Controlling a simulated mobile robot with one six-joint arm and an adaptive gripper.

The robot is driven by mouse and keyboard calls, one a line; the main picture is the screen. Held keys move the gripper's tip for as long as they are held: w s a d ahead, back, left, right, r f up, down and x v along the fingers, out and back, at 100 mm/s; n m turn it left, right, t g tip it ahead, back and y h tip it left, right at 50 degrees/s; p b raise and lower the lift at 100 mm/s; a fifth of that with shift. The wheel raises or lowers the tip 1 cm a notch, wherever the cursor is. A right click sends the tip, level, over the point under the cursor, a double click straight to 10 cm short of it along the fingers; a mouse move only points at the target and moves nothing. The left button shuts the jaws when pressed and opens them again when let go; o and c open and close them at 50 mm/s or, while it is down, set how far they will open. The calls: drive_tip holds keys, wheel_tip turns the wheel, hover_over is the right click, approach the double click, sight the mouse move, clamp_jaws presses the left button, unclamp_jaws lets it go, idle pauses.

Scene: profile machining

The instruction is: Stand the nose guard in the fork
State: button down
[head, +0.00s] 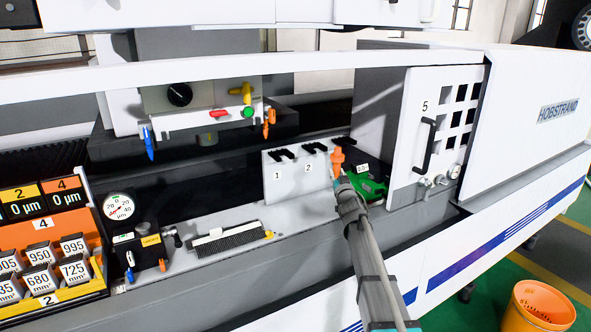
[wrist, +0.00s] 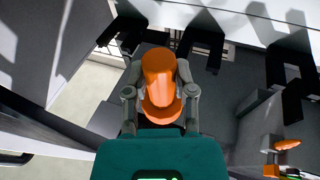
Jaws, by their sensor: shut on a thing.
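The orange nose guard (head: 337,157) is held upright at the end of my arm, in front of the white panel. My gripper (head: 340,176) is shut on it. In the wrist view the nose guard (wrist: 160,78) is a rounded orange piece between both fingers of my gripper (wrist: 160,100). Black forks stick out from the top of the panel: one above label 1 (head: 284,153), one above label 2 (head: 314,147), and another partly behind the nose guard (head: 343,142). In the wrist view the forks (wrist: 205,38) lie beyond the guard, apart from it.
A green tray (head: 376,187) lies right of the panel. The white door (head: 425,125) with a black handle stands farther right. A brush strip (head: 226,241) and a dial gauge (head: 119,207) are on the ledge to the left. An orange bucket (head: 538,308) stands on the floor.

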sight(281, 155)
drive_tip(key=s+a+r+n+g+y+p, duration=0.1)
drive_tip(key=s+a+y, duration=0.1)
drive_tip(key=a, duration=0.5)
drive_tip(key=s+a+r+n+y+p, duration=0.1)
drive_tip(key=s+a, duration=0.3)
drive_tip(key=a, duration=0.4)
drive_tip(key=shift+s+r+n+g+y+p, duration=0.35)
drive_tip(key=shift+r+n+g+y+p, duration=0.1)
drive_tip(key=shift+r+y, duration=0.3)
drive_tip(key=shift+f, duration=0.1)
drive_tip(key=shift+s, duration=0.15)
drive_tip(key=a+f+x, duration=0.1)
drive_tip(key=x, duration=0.6)
drive_tip(key=shift+f, duration=0.15)
drive_tip(key=shift+f+b, duration=0.65)
drive_tip(key=shift+b, duration=0.05)
idle(1.2)
drive_tip(key=shift+c, duration=1.8)
unclamp_jaws()
